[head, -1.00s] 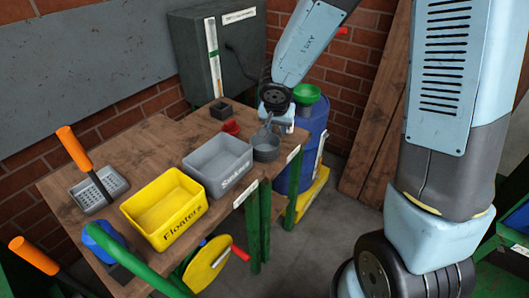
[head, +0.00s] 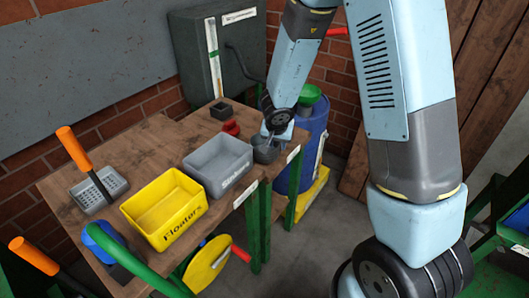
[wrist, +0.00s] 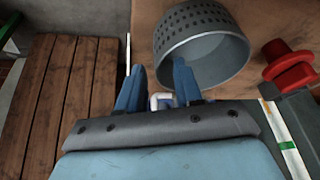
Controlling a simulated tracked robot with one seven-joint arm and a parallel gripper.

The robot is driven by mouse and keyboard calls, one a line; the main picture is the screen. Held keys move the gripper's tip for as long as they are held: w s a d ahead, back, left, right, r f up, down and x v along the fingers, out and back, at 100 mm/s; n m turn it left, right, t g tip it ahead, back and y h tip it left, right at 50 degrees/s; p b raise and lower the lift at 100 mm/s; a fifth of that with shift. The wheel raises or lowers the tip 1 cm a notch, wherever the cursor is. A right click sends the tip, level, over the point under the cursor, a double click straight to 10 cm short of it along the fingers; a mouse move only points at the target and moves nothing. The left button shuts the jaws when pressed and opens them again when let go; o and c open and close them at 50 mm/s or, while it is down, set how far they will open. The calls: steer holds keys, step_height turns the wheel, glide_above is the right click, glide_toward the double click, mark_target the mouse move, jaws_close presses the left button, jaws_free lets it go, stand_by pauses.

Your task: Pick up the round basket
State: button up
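The round basket (head: 265,153) is grey and stands at the right front end of the wooden table, beside the grey bin. In the wrist view the basket (wrist: 204,50) shows its round opening and a perforated wall. My gripper (head: 270,133) is right at the basket, pointing down. In the wrist view my gripper (wrist: 157,70) has its two blue fingers apart. The right finger overlaps the basket's opening and the left finger is outside it, with the rim between them. I cannot tell whether either finger touches the basket.
A red object (head: 231,127) and a small dark box (head: 221,110) sit behind. A blue barrel (head: 314,135) with a green top stands beyond the table's right edge.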

steer(key=shift+x, duration=2.4)
jaws_close()
